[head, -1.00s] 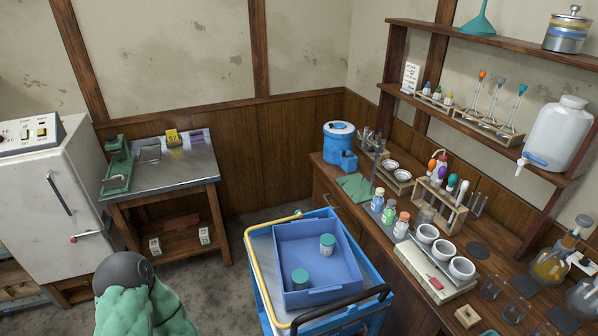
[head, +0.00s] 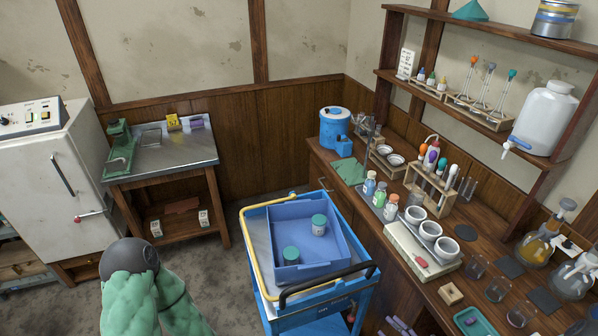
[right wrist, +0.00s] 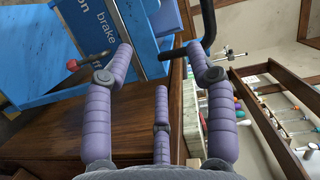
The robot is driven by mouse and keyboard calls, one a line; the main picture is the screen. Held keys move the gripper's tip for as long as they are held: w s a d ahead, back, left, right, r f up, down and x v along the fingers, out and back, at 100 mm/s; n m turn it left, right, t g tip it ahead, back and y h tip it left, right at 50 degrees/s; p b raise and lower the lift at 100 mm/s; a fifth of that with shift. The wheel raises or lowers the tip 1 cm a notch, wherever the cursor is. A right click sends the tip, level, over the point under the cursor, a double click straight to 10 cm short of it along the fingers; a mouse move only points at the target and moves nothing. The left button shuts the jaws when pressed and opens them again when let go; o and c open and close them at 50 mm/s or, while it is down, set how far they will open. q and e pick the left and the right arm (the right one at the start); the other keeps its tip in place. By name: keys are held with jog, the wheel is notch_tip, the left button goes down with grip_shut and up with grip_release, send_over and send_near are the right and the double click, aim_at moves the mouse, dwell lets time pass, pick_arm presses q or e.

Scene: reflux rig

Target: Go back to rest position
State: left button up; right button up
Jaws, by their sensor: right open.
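My right gripper (head: 398,327) shows only as lavender fingertips at the bottom edge of the head view, between the blue trolley (head: 345,293) and the bench front. In the right wrist view the same gripper (right wrist: 160,62) has its segmented fingers spread apart, with nothing between them. The trolley's blue side (right wrist: 60,45) and black handle (right wrist: 208,25) are beyond the fingers there. My left arm, green and padded with a dark grey joint, is at the lower left of the head view. My left gripper is out of view.
The trolley carries a blue tray (head: 283,271) with two green-lidded jars (head: 319,225). The wooden bench (head: 412,284) on the right holds glassware, racks, bottles and white bowls. A metal-topped table (head: 180,158) and a white cabinet (head: 35,185) stand back left. Floor between the table and trolley is clear.

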jog(key=w+a+f+n+g+h, duration=0.25)
jog(key=a+f+g+h, duration=0.2)
jog(key=a+f, duration=0.45)
jog(key=s+a+f+n+g, duration=0.1)
jog(key=s+a+f+g, duration=0.1)
jog(key=s+g, duration=0.1)
jog(key=s+a+f+n+g+h, duration=0.1)
jog(key=s+a+f+g, duration=0.1)
jog(key=s, duration=0.4)
jog(key=s+a+f+n+g, duration=0.1)
jog(key=s+a+f+g, duration=0.1)
jog(key=s+a+g, duration=0.1)
jog(key=shift+s+a+f+g, duration=0.35)
jog(key=shift+s+g, duration=0.3)
jog(key=shift+s, duration=0.45)
